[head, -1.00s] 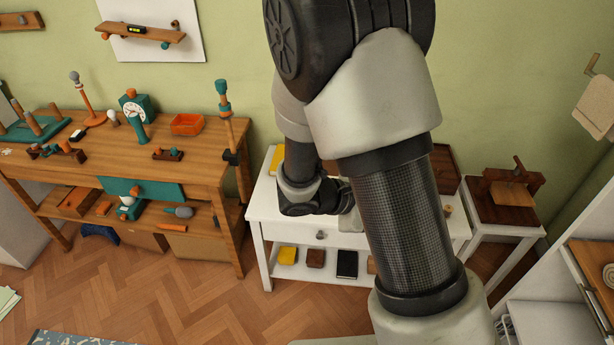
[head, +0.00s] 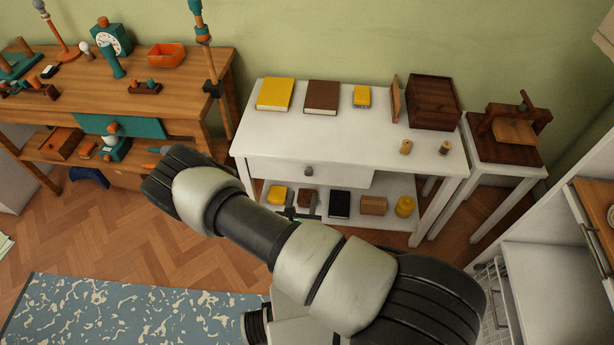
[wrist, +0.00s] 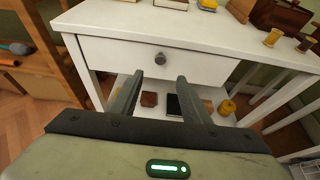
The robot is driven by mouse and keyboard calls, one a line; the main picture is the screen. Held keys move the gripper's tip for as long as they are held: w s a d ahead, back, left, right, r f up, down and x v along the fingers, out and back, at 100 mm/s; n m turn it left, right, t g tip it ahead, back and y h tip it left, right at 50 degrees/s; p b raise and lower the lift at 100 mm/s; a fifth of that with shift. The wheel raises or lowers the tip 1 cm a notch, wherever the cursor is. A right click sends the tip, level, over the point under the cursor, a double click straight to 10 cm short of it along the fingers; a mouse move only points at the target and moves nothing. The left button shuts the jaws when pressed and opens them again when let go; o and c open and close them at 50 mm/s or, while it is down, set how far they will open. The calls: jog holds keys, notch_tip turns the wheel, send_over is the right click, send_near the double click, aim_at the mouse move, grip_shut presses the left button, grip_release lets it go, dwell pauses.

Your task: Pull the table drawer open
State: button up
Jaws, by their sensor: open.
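The white table (head: 381,136) stands against the wall and has one white drawer (head: 270,172) under its top. The drawer has a small round grey knob (head: 309,171) at its middle, and its front looks flush with the table. The drawer (wrist: 203,64) and knob (wrist: 160,58) also show in the wrist view. My gripper (wrist: 160,80) is open and empty, pointing at the drawer front, with the knob just above and between the fingertips in that picture. In the head view my gripper (head: 298,208) is partly hidden by my arm, in front of the table below the knob.
On the table top are a yellow book (head: 275,94), a brown book (head: 322,97), a dark wooden box (head: 434,101) and two small spools. The lower shelf holds several small items, including a black book (head: 340,204). A wooden workbench (head: 60,92) stands left; a side table (head: 505,165) stands right.

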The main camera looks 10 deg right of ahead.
aim_at(308, 174)
jog(key=b+x, duration=0.2)
jog(key=x, duration=1.3)
jog(key=shift+b, duration=0.4)
jog(key=shift+c, duration=0.5)
grip_shut()
